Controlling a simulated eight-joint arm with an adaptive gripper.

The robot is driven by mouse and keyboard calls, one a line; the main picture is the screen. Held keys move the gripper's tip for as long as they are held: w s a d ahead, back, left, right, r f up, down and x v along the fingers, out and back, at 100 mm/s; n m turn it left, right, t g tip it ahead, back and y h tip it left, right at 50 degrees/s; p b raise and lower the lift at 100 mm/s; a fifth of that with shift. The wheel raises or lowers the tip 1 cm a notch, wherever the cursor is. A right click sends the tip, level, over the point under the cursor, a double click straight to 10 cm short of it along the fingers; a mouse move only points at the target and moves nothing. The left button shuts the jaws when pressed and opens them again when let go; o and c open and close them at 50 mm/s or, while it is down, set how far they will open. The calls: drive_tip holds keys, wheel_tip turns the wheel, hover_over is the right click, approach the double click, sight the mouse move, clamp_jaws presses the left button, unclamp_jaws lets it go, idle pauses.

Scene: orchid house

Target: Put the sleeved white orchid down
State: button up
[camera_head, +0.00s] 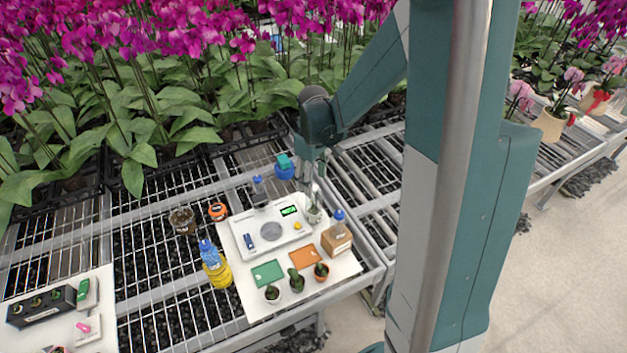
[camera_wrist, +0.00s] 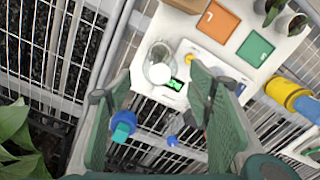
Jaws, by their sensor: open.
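The sleeved white orchid (camera_head: 314,212) stands on the white board (camera_head: 345,266) near its back right edge, beside the scale. In the wrist view I look down on its clear sleeve (camera_wrist: 158,52) and a round white part inside it. My gripper (camera_head: 313,177) is above the plant, pointing down. In the wrist view my gripper (camera_wrist: 162,76) is open, with one green finger on each side of the sleeve and visible gaps. The pot's base is partly hidden by the sleeve and the viewing angle.
The white scale (camera_head: 270,231) with a lit green display is left of the orchid. A brown box (camera_head: 336,241) stands close in front of it, with a blue-capped bottle. Orange (camera_head: 304,257) and green (camera_head: 267,273) cards, small potted plants and a yellow bottle (camera_head: 217,272) are nearby.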

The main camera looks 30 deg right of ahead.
drive_tip(key=shift+r, duration=0.1)
idle(0.3)
drive_tip(key=s+a+r+m+t, duration=0.1)
drive_tip(key=s+a+r, duration=0.25)
drive_tip(key=r, duration=0.35)
drive_tip(key=s+a+r+m+t, duration=0.1)
drive_tip(key=s+a+r+t, duration=0.1)
drive_tip(key=s+r, duration=0.3)
drive_tip(key=s+a+r+m+t, duration=0.3)
drive_tip(key=s+a+r, duration=0.3)
drive_tip(key=s, duration=0.7)
drive_tip(key=shift+a+r+t, duration=0.2)
drive_tip(key=shift+r+t, duration=0.4)
drive_tip(key=shift+r, duration=0.75)
drive_tip(key=shift+f+b, duration=0.9)
drive_tip(key=shift+f, duration=0.05)
